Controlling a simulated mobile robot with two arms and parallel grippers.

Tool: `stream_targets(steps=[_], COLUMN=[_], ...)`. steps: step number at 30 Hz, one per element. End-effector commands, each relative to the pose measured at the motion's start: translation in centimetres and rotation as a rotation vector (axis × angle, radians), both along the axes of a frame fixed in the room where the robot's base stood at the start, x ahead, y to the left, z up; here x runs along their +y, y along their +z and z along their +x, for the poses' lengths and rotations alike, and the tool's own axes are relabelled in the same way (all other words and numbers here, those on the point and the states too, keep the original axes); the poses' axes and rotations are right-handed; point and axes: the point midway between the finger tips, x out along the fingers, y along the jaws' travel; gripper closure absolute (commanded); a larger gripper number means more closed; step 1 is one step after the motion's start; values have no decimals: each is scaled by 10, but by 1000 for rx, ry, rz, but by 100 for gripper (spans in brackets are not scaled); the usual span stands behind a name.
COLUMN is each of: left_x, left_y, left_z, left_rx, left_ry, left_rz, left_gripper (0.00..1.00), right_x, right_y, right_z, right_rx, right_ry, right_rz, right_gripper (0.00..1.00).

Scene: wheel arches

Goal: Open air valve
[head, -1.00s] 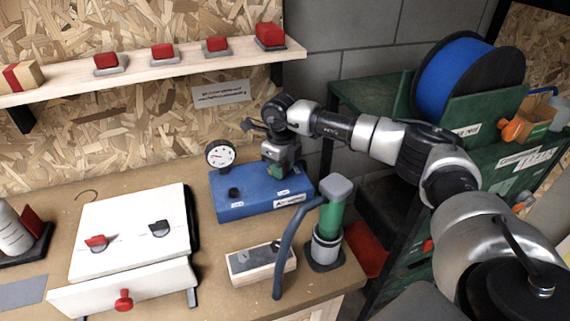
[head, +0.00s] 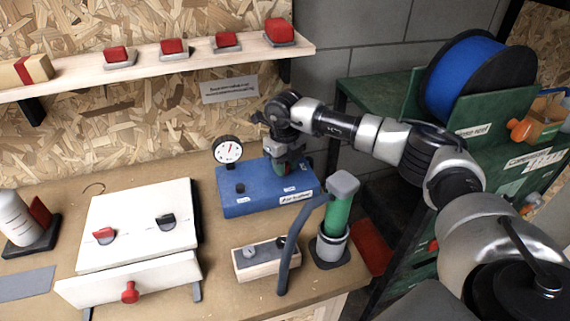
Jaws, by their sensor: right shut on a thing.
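A blue air box (head: 238,204) stands on the bench, with small white labels, a black knob (head: 240,188) on its left and a round white gauge (head: 228,150) at its back left. The gauge needle points roughly upward. My right gripper (head: 285,169) comes down from above onto the right part of the box's top. It is shut on the valve there; the gripper hides most of the valve, and only a bit of green shows beside the fingers. My left gripper is not in view.
A green cylinder (head: 337,215) in a stand with a grey hose is just in front of the box. A wooden block (head: 262,268) with knobs and a white panel (head: 140,235) are nearer. A shelf (head: 200,60) with red buttons hangs above; a blue reel (head: 462,80) is at right.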

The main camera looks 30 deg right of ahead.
Motion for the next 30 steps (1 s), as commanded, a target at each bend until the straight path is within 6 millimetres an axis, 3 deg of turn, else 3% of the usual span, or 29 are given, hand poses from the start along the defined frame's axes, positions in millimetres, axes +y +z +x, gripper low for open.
stream_targets(steps=[1,6,17,30], left_x=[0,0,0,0], left_y=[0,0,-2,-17], left_z=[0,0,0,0], left_rx=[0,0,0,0], left_ry=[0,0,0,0], left_rz=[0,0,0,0], left_gripper=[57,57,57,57], right_x=[0,0,0,0], right_y=[2,2,7,86], right_z=[2,1,1,1], right_rx=[-7,-5,-5,-7], right_ry=[-1,0,1,2], right_rz=[2,2,2,2], right_gripper=[72,47,47,47])
